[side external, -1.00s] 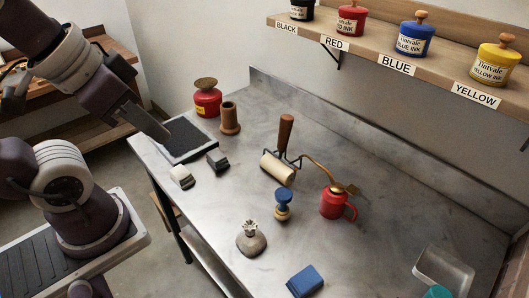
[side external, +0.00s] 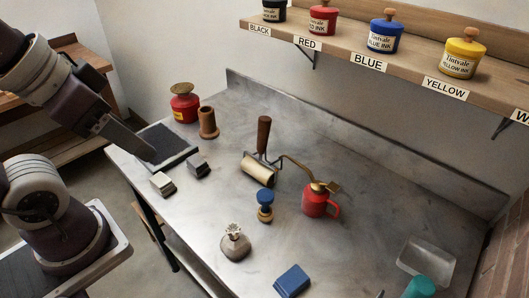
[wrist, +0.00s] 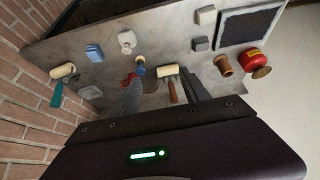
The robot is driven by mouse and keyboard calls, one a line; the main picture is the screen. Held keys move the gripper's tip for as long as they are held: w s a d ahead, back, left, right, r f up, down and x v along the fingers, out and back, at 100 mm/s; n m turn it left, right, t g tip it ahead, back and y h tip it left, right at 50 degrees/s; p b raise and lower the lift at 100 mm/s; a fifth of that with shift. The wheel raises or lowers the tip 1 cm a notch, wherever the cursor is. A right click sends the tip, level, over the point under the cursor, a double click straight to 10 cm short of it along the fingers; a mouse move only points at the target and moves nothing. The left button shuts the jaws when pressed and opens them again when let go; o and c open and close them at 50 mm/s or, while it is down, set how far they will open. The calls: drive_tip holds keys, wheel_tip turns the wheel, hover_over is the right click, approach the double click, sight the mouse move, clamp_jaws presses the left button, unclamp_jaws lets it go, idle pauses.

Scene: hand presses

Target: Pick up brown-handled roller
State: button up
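The brown-handled roller has an upright wooden handle (side external: 264,134) and a cream roller (side external: 257,169); it rests on the metal table. In the wrist view, its roller (wrist: 168,71) and handle (wrist: 173,92) show beyond and between my fingers. My gripper (wrist: 162,77) is open and empty, its two fingers apart. In the side view, my gripper (side external: 150,156) is at the left, by the dark ink slab, well away from the roller.
A red oil can (side external: 316,200) and blue-topped stamp (side external: 265,205) stand close to the roller. A brown cylinder (side external: 207,123), red pot (side external: 185,106) and dark slab (side external: 165,145) are left. A teal-handled roller (wrist: 62,72) lies apart. An ink shelf (side external: 350,50) overhangs the back.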

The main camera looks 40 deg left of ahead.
drive_tip(key=n+g+y, duration=0.2)
drive_tip(key=n, duration=0.2)
approach(263, 120)
drive_tip(key=s+a, duration=0.2)
drive_tip(key=s, duration=0.4)
drive_tip(key=shift+n+y, duration=0.4)
drive_tip(key=shift+y, duration=0.1)
drive_tip(key=w+f, duration=0.4)
drive_tip(key=w, duration=0.1)
drive_tip(key=w+d+f, duration=0.1)
drive_tip(key=w+f, duration=0.2)
drive_tip(key=shift+w+f, duration=0.15)
drive_tip(key=x, duration=0.8)
drive_tip(key=shift+w, duration=0.1)
clamp_jaws()
